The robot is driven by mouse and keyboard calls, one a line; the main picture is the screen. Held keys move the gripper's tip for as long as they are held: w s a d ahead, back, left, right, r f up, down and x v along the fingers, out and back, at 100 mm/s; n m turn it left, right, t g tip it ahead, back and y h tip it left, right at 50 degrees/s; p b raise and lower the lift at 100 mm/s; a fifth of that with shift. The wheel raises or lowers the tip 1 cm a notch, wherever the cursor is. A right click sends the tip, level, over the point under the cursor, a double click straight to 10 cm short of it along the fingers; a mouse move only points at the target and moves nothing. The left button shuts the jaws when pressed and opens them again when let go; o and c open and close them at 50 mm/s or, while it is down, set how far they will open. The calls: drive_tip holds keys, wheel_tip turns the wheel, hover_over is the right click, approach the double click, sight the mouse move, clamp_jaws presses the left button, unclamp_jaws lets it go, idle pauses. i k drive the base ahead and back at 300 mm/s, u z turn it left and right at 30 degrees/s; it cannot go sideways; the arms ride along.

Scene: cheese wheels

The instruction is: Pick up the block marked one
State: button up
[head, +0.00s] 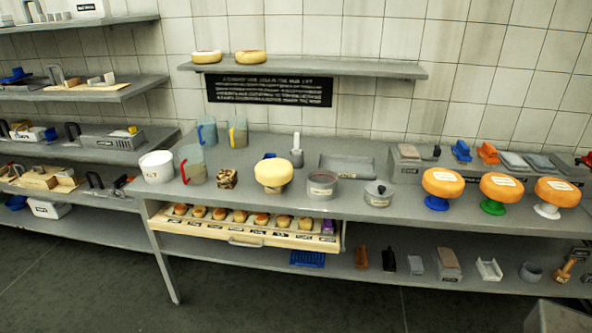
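I cannot make out a block marked one in the head view. A small brown, dark-patterned cube (228,179) stands on the long grey table (330,215), left of a pale cheese wheel on a stand (273,173). Any mark on it is too small to read. An open wooden drawer (235,235) under the table holds several small round orange-brown pieces and a purple piece (328,227) at its right end. Labels there are not legible. My gripper is not in view.
Left of the cube are a white tub (157,167) and clear jugs (193,165). A dark round pan (322,187) and a lidded grey pot (379,194) stand to the right. Three orange cheese wheels (501,187) stand at far right. Grey floor (90,285) lies clear in front.

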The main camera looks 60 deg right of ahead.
sight(226, 179)
drive_tip(key=u, duration=0.7)
drive_tip(key=k, duration=0.1)
drive_tip(key=z, duration=1.9)
drive_tip(key=k, duration=0.95)
drive_tip(key=u, duration=0.15)
drive_tip(key=i, duration=0.9)
drive_tip(key=z, duration=0.05)
